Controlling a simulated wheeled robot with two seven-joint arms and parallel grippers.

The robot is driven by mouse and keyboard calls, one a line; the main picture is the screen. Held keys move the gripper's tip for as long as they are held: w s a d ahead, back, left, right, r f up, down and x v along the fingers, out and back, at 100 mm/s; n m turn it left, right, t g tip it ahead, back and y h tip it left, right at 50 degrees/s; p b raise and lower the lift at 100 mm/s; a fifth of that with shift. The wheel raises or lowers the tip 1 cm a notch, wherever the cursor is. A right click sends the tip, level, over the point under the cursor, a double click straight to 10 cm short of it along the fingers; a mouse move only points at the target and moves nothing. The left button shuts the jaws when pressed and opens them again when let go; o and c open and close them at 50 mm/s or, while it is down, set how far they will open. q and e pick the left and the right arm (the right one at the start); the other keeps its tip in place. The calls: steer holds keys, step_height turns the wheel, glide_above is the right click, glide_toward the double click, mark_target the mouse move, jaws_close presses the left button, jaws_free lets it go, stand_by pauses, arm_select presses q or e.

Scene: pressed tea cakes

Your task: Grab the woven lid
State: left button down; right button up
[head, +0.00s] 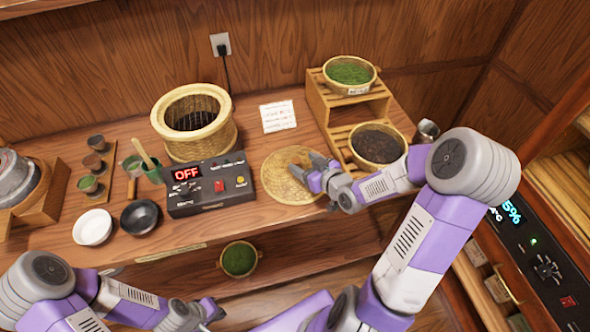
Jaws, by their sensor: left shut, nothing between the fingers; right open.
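The woven lid (284,182) is a round, flat, straw-coloured disc lying on the wooden counter, right of the control box. My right gripper (309,172) is open over the lid's right part, its fingers pointing left and hiding some of the lid. I cannot tell whether the fingers touch it. My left gripper (217,309) is low in front of the counter, shut and empty, away from the lid.
A woven steamer basket (222,135) stands behind the control box (210,186), which reads OFF. A wooden rack (318,98) with bowls of green (349,73) and dark leaves (377,146) stands close behind my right gripper. White (92,227) and black bowls (139,217) sit at left.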

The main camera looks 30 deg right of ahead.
mark_target(296, 160)
steer(key=x, duration=0.2)
steer(key=b+x, duration=0.1)
steer(key=x, duration=0.1)
steer(key=shift+w+a+f, duration=0.1)
steer(key=shift+w+f, duration=0.15)
steer(key=shift+f, duration=0.15)
jaws_close()
